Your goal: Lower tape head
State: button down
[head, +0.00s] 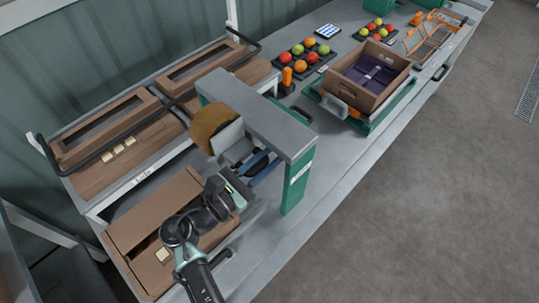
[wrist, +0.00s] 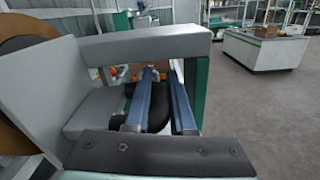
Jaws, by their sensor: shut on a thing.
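The tape head (head: 231,138) is a grey block with a brown tape roll (head: 209,124) at its left, below the grey beam (head: 262,118) of the taping gantry. In the wrist view the tape head (wrist: 92,108) fills the left side, with the roll (wrist: 18,40) at the edge. My gripper (head: 263,165) reaches in under the beam from the front. Its blue fingers (wrist: 160,82) are shut on a black curved handle (wrist: 158,112) beside the tape head. The fingers partly hide the handle, and the beam hides part of the head from above.
The green gantry post (head: 298,190) stands close to the right of my gripper. A brown carton (head: 150,212) lies on the bench below my arm. Cartons (head: 115,172) lie on a raised rack behind. A crate (head: 345,87) and fruit trays (head: 303,52) stand farther along.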

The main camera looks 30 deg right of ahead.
jog(key=shift+f, duration=0.1)
dwell(0.7)
notch_tip(320, 180, down, 6)
jog(key=b, duration=0.3)
jog(key=shift+b, duration=0.4)
jog(key=c, duration=0.8)
grip_release()
jog(key=shift+o, duration=0.2)
jog(key=b+v, duration=0.2)
jog(key=v, duration=1.1)
